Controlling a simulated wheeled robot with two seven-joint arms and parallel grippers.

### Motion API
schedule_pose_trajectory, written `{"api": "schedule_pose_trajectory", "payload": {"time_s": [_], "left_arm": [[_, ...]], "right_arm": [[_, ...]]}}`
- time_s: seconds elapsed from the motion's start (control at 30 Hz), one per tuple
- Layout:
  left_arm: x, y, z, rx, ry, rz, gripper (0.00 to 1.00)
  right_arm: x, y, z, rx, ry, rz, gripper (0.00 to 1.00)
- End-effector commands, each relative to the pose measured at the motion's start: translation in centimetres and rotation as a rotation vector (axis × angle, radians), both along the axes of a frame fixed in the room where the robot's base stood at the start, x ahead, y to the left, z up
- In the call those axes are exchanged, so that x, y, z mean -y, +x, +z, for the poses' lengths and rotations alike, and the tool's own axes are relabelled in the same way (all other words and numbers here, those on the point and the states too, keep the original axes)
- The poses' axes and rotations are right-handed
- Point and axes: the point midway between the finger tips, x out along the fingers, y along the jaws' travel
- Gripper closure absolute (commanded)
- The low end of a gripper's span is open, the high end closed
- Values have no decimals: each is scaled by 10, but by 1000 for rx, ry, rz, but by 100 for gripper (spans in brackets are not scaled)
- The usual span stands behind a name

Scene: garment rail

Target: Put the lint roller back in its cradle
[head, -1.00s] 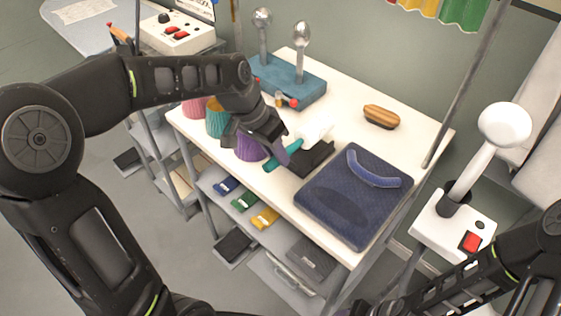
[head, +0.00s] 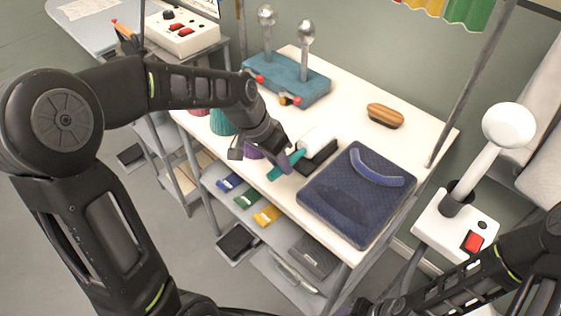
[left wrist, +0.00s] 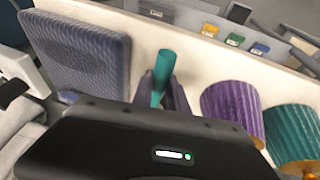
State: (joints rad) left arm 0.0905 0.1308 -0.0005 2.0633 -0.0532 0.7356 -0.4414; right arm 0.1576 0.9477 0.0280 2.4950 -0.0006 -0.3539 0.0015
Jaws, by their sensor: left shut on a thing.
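The lint roller has a teal handle (head: 280,170) and a white roll (head: 318,138). My left gripper (head: 287,162) is shut on the handle, near the table's front edge. The handle also shows between the fingers in the left wrist view (left wrist: 163,72), where the roll is hidden. The black cradle (head: 318,156) sits on the table right under and beside the white roll. I cannot tell whether the roll touches it. Of my right side only the arm shows at the lower right; its gripper is not clearly seen.
A blue stand with metal knobs (head: 290,82) is at the back left. Purple (left wrist: 232,112) and teal (left wrist: 292,135) ribbed cups stand beside my left gripper.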

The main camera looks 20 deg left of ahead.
Motion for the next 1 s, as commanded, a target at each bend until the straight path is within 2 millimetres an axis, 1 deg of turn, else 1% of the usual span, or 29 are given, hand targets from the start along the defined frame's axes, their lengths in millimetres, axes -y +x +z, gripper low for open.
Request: {"api": "schedule_pose_trajectory", "payload": {"time_s": [0.03, 0.3, 0.33, 0.6, 0.87, 1.0], "left_arm": [[0, 0, -3, 1, 0, 0, 100], [0, 0, -11, 1, 0, 0, 100], [0, 0, -11, 0, 0, 0, 80], [0, 0, -10, 0, 0, 0, 59], [0, 0, -9, 0, 0, 0, 59], [0, 0, 0, 1, 0, 0, 59]], "right_arm": [[0, 0, -3, 0, 0, 0, 59], [0, 1, -10, 1, 1, 1, 59], [0, 1, -10, 1, 1, 1, 59], [0, 1, -9, 2, 1, 0, 59], [0, 1, -8, 1, 1, 1, 59], [0, 0, 0, 1, 1, 0, 59]]}}
